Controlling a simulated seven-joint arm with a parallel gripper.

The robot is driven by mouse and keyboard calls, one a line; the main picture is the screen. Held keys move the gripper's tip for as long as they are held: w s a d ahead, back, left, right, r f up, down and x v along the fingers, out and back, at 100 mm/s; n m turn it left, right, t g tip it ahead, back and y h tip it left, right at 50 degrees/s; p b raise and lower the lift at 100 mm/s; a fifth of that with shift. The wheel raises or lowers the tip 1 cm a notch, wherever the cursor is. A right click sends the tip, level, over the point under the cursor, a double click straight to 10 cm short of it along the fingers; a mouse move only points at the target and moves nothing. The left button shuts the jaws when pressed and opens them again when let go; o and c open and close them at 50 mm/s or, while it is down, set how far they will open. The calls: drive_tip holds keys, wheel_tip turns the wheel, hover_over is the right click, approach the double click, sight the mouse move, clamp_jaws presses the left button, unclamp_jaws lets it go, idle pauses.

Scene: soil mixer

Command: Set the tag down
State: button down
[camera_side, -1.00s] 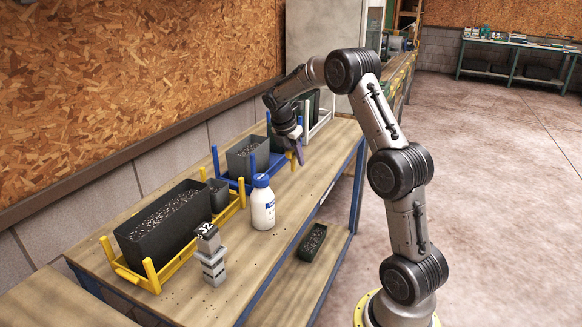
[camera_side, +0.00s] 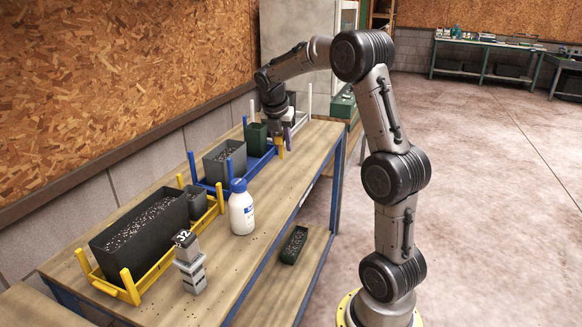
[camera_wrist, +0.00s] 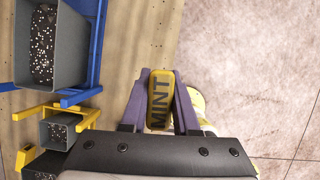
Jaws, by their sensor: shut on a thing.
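The tag is yellow with the dark word MINT on it, and it shows in the wrist view (camera_wrist: 158,100) between my two purple fingers. My gripper (camera_wrist: 160,90) is shut on it. In the side view my gripper (camera_side: 285,137) points down near the blue rack, toward the far end of the wooden bench (camera_side: 285,185). A small yellow part of the tag (camera_side: 281,152) shows below the fingers. I cannot tell whether the tag touches the bench top.
A blue rack (camera_side: 215,189) holds a grey pot (camera_side: 213,165) of soil and a dark green pot (camera_side: 256,139). A yellow rack (camera_side: 160,265) holds a long dark trough (camera_side: 110,232). A white bottle (camera_side: 241,210) and a grey block marked 32 (camera_side: 190,268) stand nearer.

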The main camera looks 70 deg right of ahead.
drive_tip(key=s+d+f+m, duration=0.1)
drive_tip(key=s+d+f, duration=0.1)
drive_tip(key=d, duration=1)
drive_tip(key=w+d+f, duration=0.2)
drive_tip(key=d, duration=0.1)
drive_tip(key=w+d+f, duration=0.2)
drive_tip(key=d+f, duration=0.1)
drive_tip(key=w+d+f, duration=0.2)
drive_tip(key=d+f, duration=0.1)
drive_tip(key=shift+w+d+f, duration=0.1)
drive_tip(key=shift+w+d, duration=0.1)
drive_tip(key=shift+w+d+f, duration=0.4)
drive_tip(key=shift+d+f, duration=0.15)
drive_tip(key=shift+f, duration=1.75)
drive_tip(key=shift+f, duration=0.1)
drive_tip(key=c, duration=0.7)
unclamp_jaws()
drive_tip(key=shift+o, duration=0.2)
